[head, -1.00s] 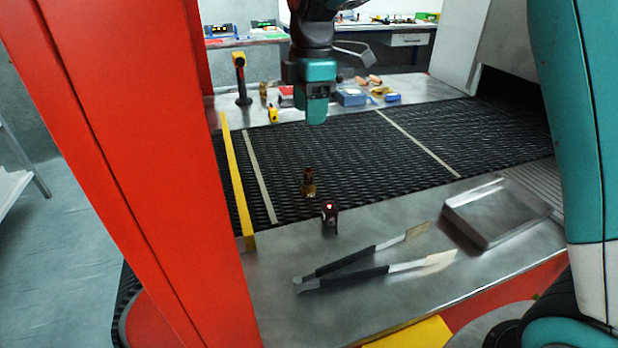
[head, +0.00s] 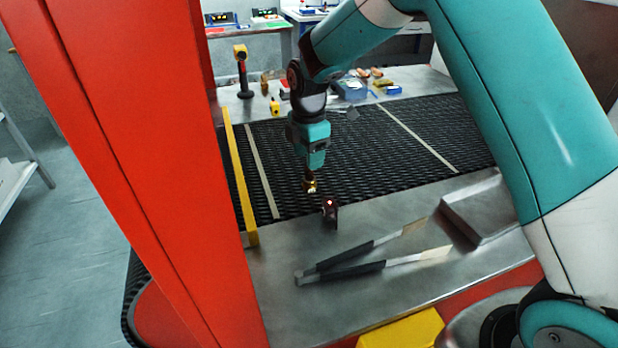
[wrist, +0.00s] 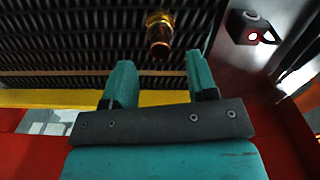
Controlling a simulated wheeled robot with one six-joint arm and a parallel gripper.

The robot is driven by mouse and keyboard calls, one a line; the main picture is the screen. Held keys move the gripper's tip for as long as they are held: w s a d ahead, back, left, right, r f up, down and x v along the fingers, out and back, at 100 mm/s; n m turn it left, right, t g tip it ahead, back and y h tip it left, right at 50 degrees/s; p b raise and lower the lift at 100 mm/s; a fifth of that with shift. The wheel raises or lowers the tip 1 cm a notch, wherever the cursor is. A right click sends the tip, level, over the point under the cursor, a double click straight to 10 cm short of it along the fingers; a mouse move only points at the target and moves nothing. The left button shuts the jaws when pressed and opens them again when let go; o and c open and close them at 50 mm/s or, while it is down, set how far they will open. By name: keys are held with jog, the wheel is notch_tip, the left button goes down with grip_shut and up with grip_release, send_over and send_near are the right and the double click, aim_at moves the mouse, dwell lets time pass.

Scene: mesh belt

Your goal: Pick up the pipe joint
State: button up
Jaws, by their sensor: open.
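The pipe joint (head: 311,186) is a small brass and copper piece standing on the black mesh belt, close to the belt's near edge. In the wrist view the pipe joint (wrist: 160,34) shows its brass collar and darker copper end, just beyond the fingertips and between their lines. My gripper (head: 308,168) points down above it in the head view and partly hides its upper part. In the wrist view my gripper (wrist: 158,72) has its two teal fingers apart with nothing between them.
A small dark sensor block with a red light (head: 330,211) stands close by on the metal ledge. Tongs (head: 370,263) and a metal tray (head: 482,212) lie on the ledge. A yellow rail (head: 238,175) edges the belt at left. The belt to the right is clear.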

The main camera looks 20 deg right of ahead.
aim_at(309, 177)
notch_tip(309, 177, down, 5)
jog(key=shift+d+r+p, duration=0.15)
jog(key=shift+r+p, duration=0.05)
jog(key=shift+p, duration=0.55)
jog(key=shift+c, duration=0.5)
grip_shut()
jog(key=shift+r, duration=0.1)
